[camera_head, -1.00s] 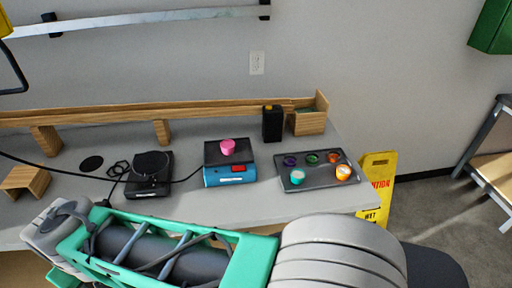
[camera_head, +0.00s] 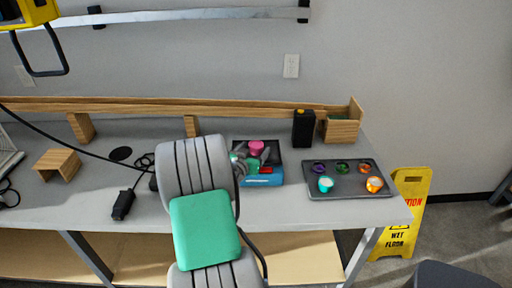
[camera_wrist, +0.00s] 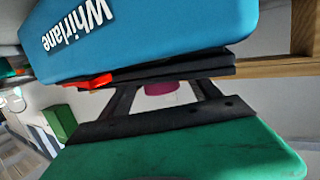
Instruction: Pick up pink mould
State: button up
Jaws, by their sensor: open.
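The pink mould (camera_head: 256,146) sits on the black top of a blue device (camera_head: 262,182) on the workbench. In the wrist view the pink mould (camera_wrist: 160,88) shows small and partly hidden between my dark fingers, beyond the edge of the device's black top. My gripper (camera_head: 253,160) is at the device in the head view, just in front of the mould and partly hidden by my arm. My gripper's fingers (camera_wrist: 163,84) are open and spread on either side of the mould in the wrist view. I cannot tell whether they touch it.
A grey tray (camera_head: 350,189) with several coloured moulds lies to the right. A black box (camera_head: 303,128) and wooden box (camera_head: 342,130) stand behind. My arm hides the black device left of the blue one. A yellow sign (camera_head: 405,212) stands on the floor at right.

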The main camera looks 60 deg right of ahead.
jog(key=shift+x, duration=0.95)
grip_shut()
jog(key=shift+r, duration=0.15)
